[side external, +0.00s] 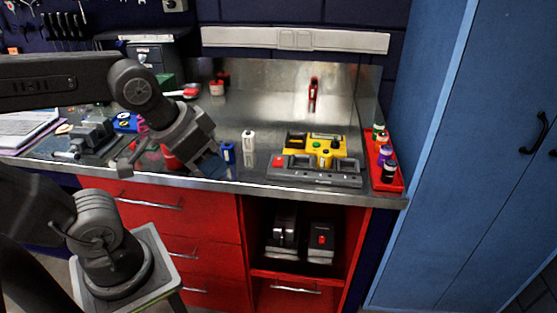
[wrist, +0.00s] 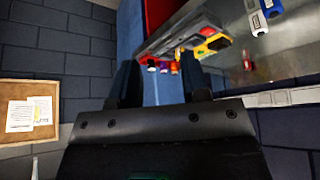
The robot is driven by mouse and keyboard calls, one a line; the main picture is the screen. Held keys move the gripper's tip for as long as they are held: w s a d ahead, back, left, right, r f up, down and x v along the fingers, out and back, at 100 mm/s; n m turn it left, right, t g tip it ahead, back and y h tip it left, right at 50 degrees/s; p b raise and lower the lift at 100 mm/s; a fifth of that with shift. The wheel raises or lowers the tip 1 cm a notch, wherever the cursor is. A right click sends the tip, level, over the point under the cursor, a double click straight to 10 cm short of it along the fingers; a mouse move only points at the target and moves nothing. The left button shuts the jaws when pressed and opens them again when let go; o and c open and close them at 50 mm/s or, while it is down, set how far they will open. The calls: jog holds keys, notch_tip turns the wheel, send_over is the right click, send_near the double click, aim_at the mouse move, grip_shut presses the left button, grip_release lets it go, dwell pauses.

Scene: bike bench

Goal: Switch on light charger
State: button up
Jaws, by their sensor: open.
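No label marks the light charger. A yellow and black unit (side external: 324,153) with green and red buttons stands with a grey base (side external: 315,178) at the bench's front right. Part of it shows in the wrist view (wrist: 212,44). In the open compartment below stand a black box with a red switch (side external: 321,240) and a dark device with silver parts (side external: 283,234). Whether any switch is on cannot be told. My gripper (side external: 208,163) is above the bench's front edge, left of the yellow unit and apart from it. Its two fingers (wrist: 160,82) are open and empty.
A blue bottle (side external: 228,153) and white bottle (side external: 248,145) stand between my gripper and the yellow unit. A red tray (side external: 387,178) of small bottles is at the bench's right end. A blue cabinet (side external: 470,150) stands beyond. The bench behind the yellow unit is mostly clear.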

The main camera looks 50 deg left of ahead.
jog(key=shift+w+r, duration=0.1)
jog(key=shift+w, duration=0.1)
jog(key=shift+c, duration=0.7)
jog(key=w+r+n, duration=0.1)
jog(key=w+n, duration=0.1)
jog(key=w+a+n+g, duration=0.1)
jog(key=w+n, duration=0.1)
jog(key=w+a+r+n, duration=0.1)
jog(key=w+n, duration=0.1)
jog(key=n, duration=0.1)
jog(key=shift+r+g, duration=0.3)
jog(key=shift+g, duration=0.1)
jog(key=c, duration=0.6)
jog(key=w+n, duration=0.2)
jog(key=w+a+n+g, duration=0.1)
jog(key=w+n, duration=0.1)
jog(key=w+a+n, duration=0.1)
jog(key=w+n, duration=0.1)
jog(key=shift+a+r+n+g, duration=0.25)
jog(key=shift+r+n+g, duration=0.15)
grip_shut()
jog(key=w+a+f+n+g+h, duration=0.1)
jog(key=w+a+f+n+g, duration=0.2)
jog(key=w+a+n, duration=0.4)
jog(key=w+f+n, duration=0.1)
jog(key=w+n, duration=0.3)
jog(key=n, duration=0.2)
jog(key=shift+a+f, duration=0.15)
jog(key=shift+f, duration=0.05)
